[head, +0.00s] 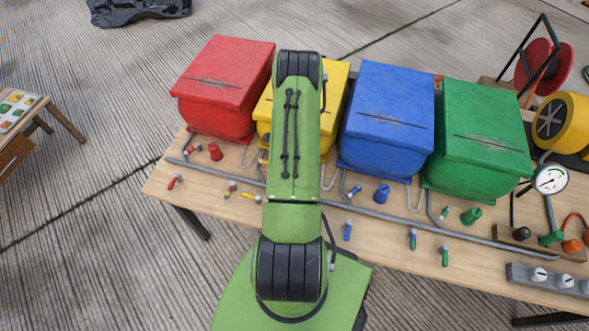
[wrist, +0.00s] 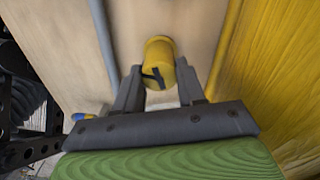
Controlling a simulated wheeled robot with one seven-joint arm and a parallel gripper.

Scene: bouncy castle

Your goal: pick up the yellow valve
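The yellow valve (wrist: 159,55) is a short rounded yellow cylinder with a dark mark on its near side, in the upper middle of the wrist view. My gripper (wrist: 160,82) has one finger on each side of it, and the fingertips appear to press against its sides. Whether the valve touches the tabletop cannot be told. In the head view my green arm hides both the valve and my gripper.
The wooden table (head: 165,187) carries red (head: 222,85), yellow (head: 335,95), blue (head: 388,115) and green (head: 482,130) boxes. A grey pipe (head: 395,217) runs in front of them. Red (head: 215,152), blue (head: 382,194) and green (head: 471,215) valves stand nearby. The yellow box's wall (wrist: 270,70) is close on the right.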

